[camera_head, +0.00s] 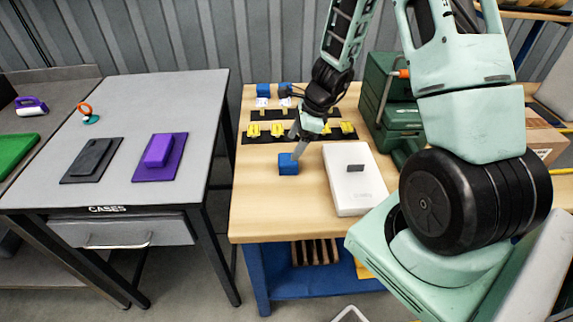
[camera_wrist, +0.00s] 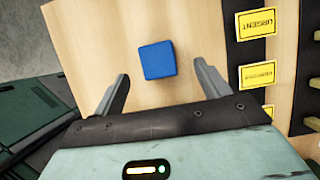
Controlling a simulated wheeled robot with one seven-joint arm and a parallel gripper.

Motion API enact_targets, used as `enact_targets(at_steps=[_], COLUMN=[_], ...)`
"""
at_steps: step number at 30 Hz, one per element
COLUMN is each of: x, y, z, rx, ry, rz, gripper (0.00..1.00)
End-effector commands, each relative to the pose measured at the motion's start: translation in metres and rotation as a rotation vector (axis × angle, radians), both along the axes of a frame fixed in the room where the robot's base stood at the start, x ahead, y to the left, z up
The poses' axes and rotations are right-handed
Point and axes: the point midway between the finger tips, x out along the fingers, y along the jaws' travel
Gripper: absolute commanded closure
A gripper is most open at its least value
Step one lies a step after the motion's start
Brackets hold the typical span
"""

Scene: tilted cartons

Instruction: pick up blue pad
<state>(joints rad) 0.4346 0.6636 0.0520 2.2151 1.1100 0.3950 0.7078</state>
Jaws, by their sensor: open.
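A small blue block-like pad (camera_head: 289,164) lies on the wooden table (camera_head: 262,214), left of a white case. It also shows in the wrist view (camera_wrist: 157,60) as a blue square, slightly turned, on bare wood. My gripper (camera_head: 297,146) is above and close to the pad in the head view. In the wrist view my gripper (camera_wrist: 163,80) has its two fingers spread wide, with the pad between and beyond the tips. Nothing is held. Whether a finger touches the pad cannot be told. Two more blue pieces (camera_head: 263,90) stand at the table's back.
A white case (camera_head: 356,180) lies right of the pad. Black strips with yellow signs (camera_head: 253,131) lie behind it. Green boxes (camera_head: 389,86) stand at the back right. A grey table (camera_head: 163,95) with a purple case (camera_head: 160,152) is at left. The wood in front is clear.

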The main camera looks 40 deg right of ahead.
Motion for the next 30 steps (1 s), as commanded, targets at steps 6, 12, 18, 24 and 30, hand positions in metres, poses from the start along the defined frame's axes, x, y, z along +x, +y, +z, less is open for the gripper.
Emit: enact_targets(at_steps=[6, 12, 18, 24, 30], x=[0.005, 0.007, 0.012, 0.013, 0.013], y=[0.006, 0.017, 0.026, 0.027, 0.027], z=[-0.018, -0.04, -0.063, -0.066, -0.065], rx=[0.001, 0.003, 0.002, 0.0, 0.0], ry=[-0.001, 0.002, 0.0, -0.002, -0.002], rz=[0.0, -0.001, -0.001, 0.001, 0.001], gripper=[0.25, 0.25, 0.25, 0.25, 0.52])
